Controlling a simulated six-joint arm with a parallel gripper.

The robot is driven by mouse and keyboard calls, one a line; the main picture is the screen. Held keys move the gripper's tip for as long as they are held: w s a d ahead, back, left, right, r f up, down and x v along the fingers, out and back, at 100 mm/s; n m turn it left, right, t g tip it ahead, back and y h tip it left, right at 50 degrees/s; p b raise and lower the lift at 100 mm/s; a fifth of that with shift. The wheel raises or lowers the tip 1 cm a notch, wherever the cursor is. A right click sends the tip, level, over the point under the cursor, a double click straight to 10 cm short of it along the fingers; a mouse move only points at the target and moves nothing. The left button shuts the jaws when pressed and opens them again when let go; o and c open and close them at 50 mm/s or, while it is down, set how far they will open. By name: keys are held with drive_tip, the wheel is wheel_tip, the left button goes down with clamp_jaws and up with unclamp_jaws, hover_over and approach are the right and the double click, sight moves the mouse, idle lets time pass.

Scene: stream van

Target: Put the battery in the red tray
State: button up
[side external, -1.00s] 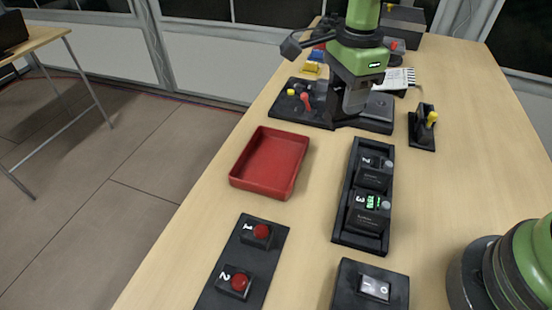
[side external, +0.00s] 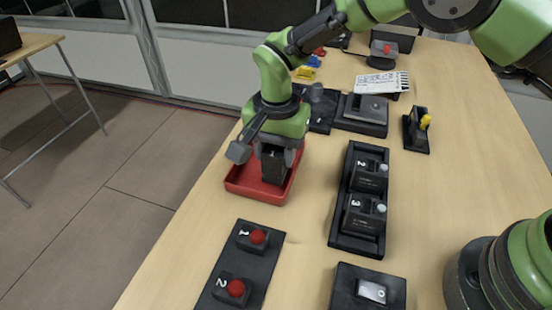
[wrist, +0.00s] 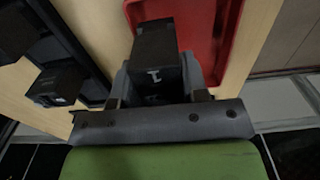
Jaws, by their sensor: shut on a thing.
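The battery (side external: 273,165) is a dark block held upright in my gripper (side external: 276,148), over the red tray. In the wrist view the battery (wrist: 156,62) shows a white 1 on its face, between the fingers of my gripper (wrist: 160,92). The red tray (side external: 236,186) is shallow and rectangular, and my gripper hides its far part. It also shows in the wrist view (wrist: 228,45), partly behind the battery. I cannot tell whether the battery's lower end touches the tray floor.
A black rack (side external: 343,241) right of the tray holds batteries marked 2 (side external: 371,177) and 3 (side external: 364,216). A black panel with two red buttons (side external: 245,262) lies in front. A rocker switch (side external: 371,291) stands at front right. Bare table surrounds the tray's right side.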

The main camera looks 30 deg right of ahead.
drive_tip(key=shift+f, duration=1.2)
drive_tip(key=shift+f, duration=0.15)
drive_tip(key=o, duration=1.1)
